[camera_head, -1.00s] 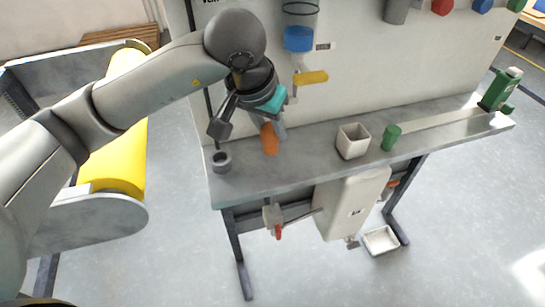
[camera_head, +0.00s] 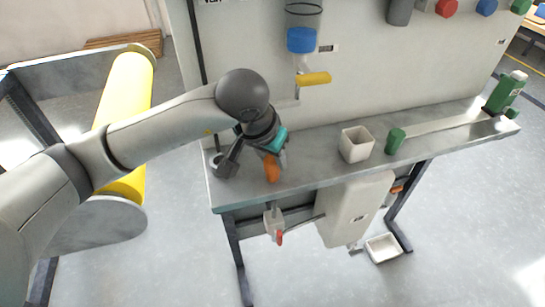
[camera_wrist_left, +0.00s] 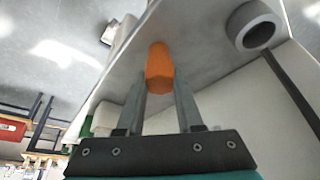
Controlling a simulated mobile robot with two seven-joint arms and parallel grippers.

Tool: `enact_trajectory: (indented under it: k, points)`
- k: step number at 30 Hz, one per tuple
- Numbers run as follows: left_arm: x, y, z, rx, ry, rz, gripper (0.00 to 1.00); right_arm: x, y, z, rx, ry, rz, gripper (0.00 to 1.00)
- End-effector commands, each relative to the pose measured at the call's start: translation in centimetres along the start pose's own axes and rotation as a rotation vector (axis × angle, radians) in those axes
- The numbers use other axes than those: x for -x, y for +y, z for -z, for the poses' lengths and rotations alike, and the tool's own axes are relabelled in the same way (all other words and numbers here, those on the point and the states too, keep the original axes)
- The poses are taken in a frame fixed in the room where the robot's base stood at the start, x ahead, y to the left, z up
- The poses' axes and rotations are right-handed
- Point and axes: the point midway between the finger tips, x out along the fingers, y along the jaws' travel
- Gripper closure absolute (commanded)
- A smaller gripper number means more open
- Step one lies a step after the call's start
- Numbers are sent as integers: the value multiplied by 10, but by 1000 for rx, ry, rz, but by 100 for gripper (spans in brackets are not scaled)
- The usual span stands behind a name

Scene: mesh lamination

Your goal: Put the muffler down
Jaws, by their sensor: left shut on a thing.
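The muffler, which I take to be the orange piece (camera_head: 272,168), is held between the fingertips of my left gripper (camera_head: 275,152) over the left part of the grey bench top (camera_head: 315,165). In the left wrist view the orange muffler (camera_wrist_left: 159,68) sits between the two grey fingers of my left gripper (camera_wrist_left: 160,88), its far end pointing toward the bench. I cannot tell whether it touches the surface. My right gripper is not in view.
A grey ring (camera_wrist_left: 256,25) stands on the bench beside the muffler, partly hidden in the head view. A white square cup (camera_head: 356,146) and a green cylinder (camera_head: 395,141) stand to the right. A green device (camera_head: 503,93) is at the right end. A white panel rises behind.

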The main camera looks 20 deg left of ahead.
Motion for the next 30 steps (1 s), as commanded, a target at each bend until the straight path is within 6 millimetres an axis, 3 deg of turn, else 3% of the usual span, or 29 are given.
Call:
enact_trajectory:
  k: [1,2,9,21,30]
  points:
    - [-2,0,0,0,1,0,100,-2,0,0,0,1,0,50]
    - [-2,0,-1,0,0,0,64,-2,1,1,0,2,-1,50]
    - [-1,0,0,0,0,0,37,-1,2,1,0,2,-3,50]
    - [4,0,1,0,-1,-1,35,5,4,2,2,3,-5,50]
    - [68,-1,2,-2,5,1,35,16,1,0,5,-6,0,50]
